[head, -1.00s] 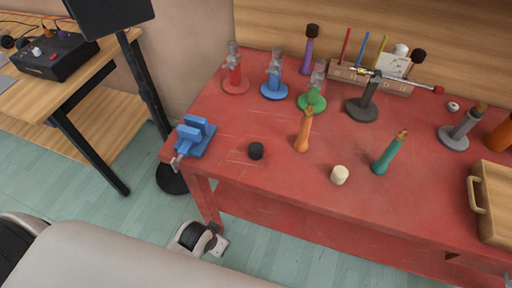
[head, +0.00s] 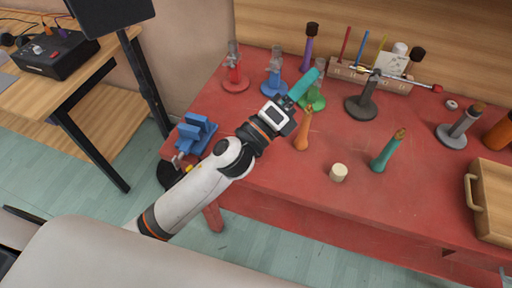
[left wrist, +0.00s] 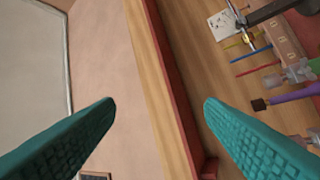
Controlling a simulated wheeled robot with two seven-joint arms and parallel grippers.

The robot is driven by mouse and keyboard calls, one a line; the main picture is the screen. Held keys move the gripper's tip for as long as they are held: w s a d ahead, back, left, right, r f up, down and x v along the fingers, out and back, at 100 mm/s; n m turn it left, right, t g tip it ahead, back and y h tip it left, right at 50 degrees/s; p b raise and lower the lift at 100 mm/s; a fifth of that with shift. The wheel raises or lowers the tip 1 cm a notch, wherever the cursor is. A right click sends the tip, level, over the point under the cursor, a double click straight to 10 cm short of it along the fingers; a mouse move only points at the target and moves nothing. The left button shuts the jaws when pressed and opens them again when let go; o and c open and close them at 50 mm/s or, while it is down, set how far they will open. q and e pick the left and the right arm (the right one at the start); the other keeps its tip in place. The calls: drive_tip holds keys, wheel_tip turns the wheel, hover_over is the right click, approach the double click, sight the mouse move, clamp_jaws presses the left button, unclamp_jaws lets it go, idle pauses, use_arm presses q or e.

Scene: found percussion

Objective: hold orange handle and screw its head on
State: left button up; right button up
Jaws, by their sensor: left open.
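The orange handle (head: 302,134) stands upright on the red table, with a narrow tip at its top. A cream head (head: 338,173) sits on the table in front of it, apart from it. My left gripper (head: 310,82) is above the table, behind and above the orange handle. Its teal fingers are apart and empty; they also show in the left wrist view (left wrist: 157,102). My left forearm covers the place where a black head stood. My right gripper is not in view.
A teal handle (head: 388,152) stands right of the cream head. Green (head: 312,102), blue (head: 273,88) and red (head: 235,77) stands are behind. A blue vise (head: 196,134) is at the left edge and a wooden case (head: 492,205) at the right. The table front is clear.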

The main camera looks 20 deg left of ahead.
use_arm(q)
drive_tip(key=s+d+m+g+h, duration=0.2)
drive_tip(key=d+m+g+h, duration=0.15)
drive_tip(key=m+g, duration=0.4)
drive_tip(key=s+d+f+m+g+h, duration=0.15)
drive_tip(key=d+m+g, duration=0.25)
drive_tip(key=m, duration=0.7)
drive_tip(key=s+d+m+g+h, duration=0.2)
drive_tip(key=d+m+g+h, duration=0.15)
drive_tip(key=m+g, duration=0.4)
wheel_tip(320, 180, down, 8)
drive_tip(key=a+m+g+y, duration=0.1)
drive_tip(key=a+m+y, duration=0.1)
drive_tip(key=m+y, duration=0.65)
drive_tip(key=w+a+f+m+y, duration=0.2)
drive_tip(key=w+a+m+y, duration=0.1)
drive_tip(key=a, duration=0.6)
drive_tip(key=w+a+f+m+y, duration=0.2)
drive_tip(key=w+a+m+y, duration=0.2)
drive_tip(key=a+y, duration=0.4)
drive_tip(key=shift+a+m+t, duration=0.3)
drive_tip(key=shift+a+m, duration=0.35)
drive_tip(key=shift+a, duration=0.45)
drive_tip(key=shift+w+f, duration=0.1)
drive_tip(key=shift+f, duration=0.1)
